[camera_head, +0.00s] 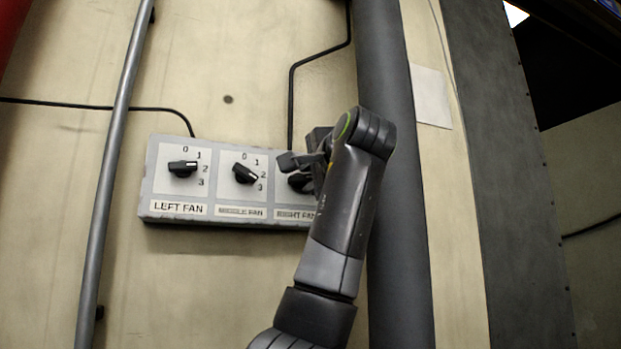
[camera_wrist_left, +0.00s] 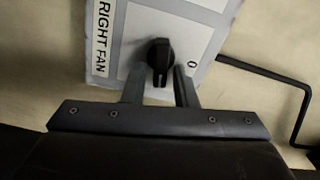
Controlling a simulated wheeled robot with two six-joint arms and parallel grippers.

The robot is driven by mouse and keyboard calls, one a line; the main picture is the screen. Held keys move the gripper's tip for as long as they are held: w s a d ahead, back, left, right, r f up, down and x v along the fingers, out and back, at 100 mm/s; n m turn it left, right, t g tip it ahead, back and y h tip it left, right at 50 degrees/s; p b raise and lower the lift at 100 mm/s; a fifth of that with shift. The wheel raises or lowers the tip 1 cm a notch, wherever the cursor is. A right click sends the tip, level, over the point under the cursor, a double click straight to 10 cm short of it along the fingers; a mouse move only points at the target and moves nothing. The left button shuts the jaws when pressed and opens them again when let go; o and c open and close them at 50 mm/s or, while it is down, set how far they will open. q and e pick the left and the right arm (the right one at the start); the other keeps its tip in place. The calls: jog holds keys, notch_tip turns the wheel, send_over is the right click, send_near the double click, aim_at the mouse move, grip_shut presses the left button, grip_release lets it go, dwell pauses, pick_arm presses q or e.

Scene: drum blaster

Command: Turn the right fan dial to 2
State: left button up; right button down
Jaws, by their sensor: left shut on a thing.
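The grey control panel (camera_head: 226,188) is fixed to the wall. Its right fan dial (camera_head: 297,181) is black and partly hidden behind my left gripper (camera_head: 310,165). In the left wrist view, my left gripper (camera_wrist_left: 160,92) has one finger on each side of the dial (camera_wrist_left: 160,55) and is shut on it. The dial's handle points down in that view, toward the gripper's palm. The 0 mark (camera_wrist_left: 192,65) shows beside it; the other numbers are hidden, so the exact setting cannot be read. My right gripper is out of view.
The left fan dial (camera_head: 183,169) and middle fan dial (camera_head: 245,174) sit to the left on the same panel. A thick grey pipe (camera_head: 400,230) stands right behind my left arm. A thin pipe (camera_head: 112,160) runs left of the panel.

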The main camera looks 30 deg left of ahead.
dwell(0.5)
pick_arm(q)
jog(key=o, duration=0.7)
jog(key=b+v, duration=0.5)
jog(key=v, duration=1.2)
jog(key=shift+d, duration=0.15)
